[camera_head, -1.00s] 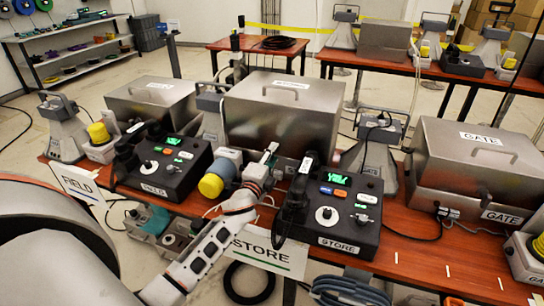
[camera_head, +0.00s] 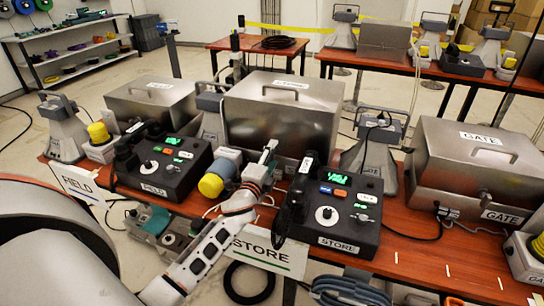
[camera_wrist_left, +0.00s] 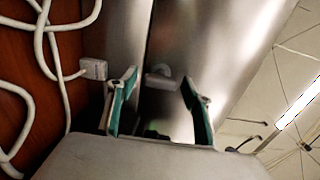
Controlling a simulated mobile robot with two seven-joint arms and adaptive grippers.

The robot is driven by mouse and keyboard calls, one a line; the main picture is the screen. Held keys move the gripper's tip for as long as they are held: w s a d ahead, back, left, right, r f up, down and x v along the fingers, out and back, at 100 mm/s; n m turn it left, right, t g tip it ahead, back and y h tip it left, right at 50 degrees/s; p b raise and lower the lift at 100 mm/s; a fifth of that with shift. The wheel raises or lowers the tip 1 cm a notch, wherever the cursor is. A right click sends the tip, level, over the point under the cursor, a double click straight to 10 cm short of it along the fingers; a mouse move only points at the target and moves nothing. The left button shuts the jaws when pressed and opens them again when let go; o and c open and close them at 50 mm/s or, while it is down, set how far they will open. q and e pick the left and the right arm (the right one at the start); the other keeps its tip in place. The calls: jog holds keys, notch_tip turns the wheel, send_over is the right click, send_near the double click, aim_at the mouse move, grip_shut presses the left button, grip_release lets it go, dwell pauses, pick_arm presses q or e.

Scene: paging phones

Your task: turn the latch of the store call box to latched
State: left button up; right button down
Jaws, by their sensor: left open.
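The store call box (camera_head: 280,118) is the large brushed-metal box with a lid handle, at the middle of the red-brown table. My left gripper (camera_head: 270,156) is at its lower front, between the yellow-capped cylinder and the store console. In the left wrist view the gripper (camera_wrist_left: 158,102) is open, with a green-lined finger on each side. A small grey latch-like piece (camera_wrist_left: 160,79) shows on the metal between and just beyond the fingertips. I see no clear contact with it, and its exact angle is hard to tell. My right gripper is not in view.
The store console (camera_head: 335,212) with handset and buttons stands right of my gripper; the field console (camera_head: 165,170) is left. A yellow-capped cylinder (camera_head: 212,185) sits close by. White cable (camera_wrist_left: 55,60) and a plug (camera_wrist_left: 93,69) lie beside the fingers. Bare table shows at right (camera_head: 400,240).

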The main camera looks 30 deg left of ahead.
pick_arm(q)
jog(key=v, duration=1.1)
jog(key=shift+s+d, duration=0.2)
jog(key=shift+s, duration=0.15)
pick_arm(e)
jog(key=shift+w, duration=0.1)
